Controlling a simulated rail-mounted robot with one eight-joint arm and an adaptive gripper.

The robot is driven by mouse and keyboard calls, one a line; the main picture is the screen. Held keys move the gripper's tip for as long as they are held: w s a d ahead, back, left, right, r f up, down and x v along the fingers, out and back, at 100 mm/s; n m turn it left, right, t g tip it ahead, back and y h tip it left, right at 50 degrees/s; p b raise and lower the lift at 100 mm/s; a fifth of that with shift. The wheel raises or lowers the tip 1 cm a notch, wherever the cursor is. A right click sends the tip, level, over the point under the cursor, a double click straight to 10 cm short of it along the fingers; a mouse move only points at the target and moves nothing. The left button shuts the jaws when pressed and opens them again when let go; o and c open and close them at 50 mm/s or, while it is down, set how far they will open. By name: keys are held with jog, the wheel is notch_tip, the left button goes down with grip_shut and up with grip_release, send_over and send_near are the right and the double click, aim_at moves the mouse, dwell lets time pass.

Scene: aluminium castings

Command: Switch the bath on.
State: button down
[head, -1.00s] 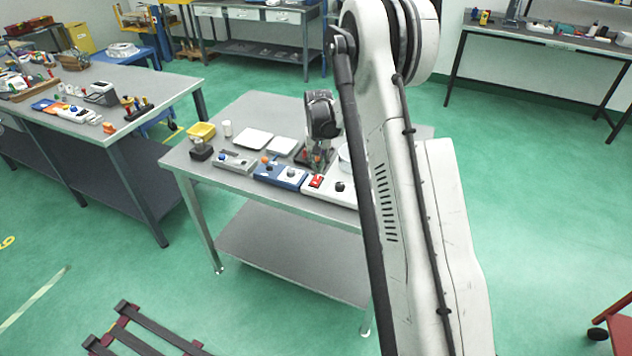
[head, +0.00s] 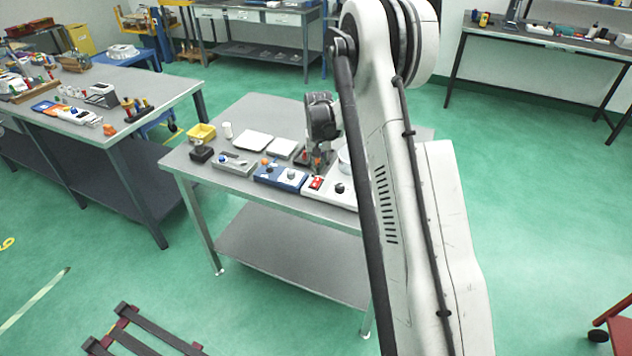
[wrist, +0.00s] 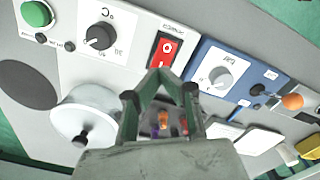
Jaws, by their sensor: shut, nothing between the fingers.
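A white control panel (wrist: 70,40) carries a red rocker switch (wrist: 165,50) with white marks, a black knob (wrist: 99,36) and a green push button (wrist: 37,14). The red switch also shows in the head view (head: 316,183). My gripper (wrist: 160,74) is shut and empty, its fingertips close to the switch's lower edge in the wrist view. I cannot tell whether they touch it. A round white vessel with a dark knob (wrist: 88,118) stands beside the panel, perhaps the bath. In the head view my arm hides part of the panel.
White plates (head: 253,143), a yellow bin (head: 201,132) and a black block (head: 200,153) stand further left on the table.

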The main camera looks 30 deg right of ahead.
aim_at(318, 179)
jog(key=shift+f+b, duration=1.25)
jog(key=shift+f, duration=0.15)
dwell(1.0)
jog(key=shift+r, duration=0.1)
jog(key=shift+r+p, duration=0.85)
jog(key=shift+r, duration=2.6)
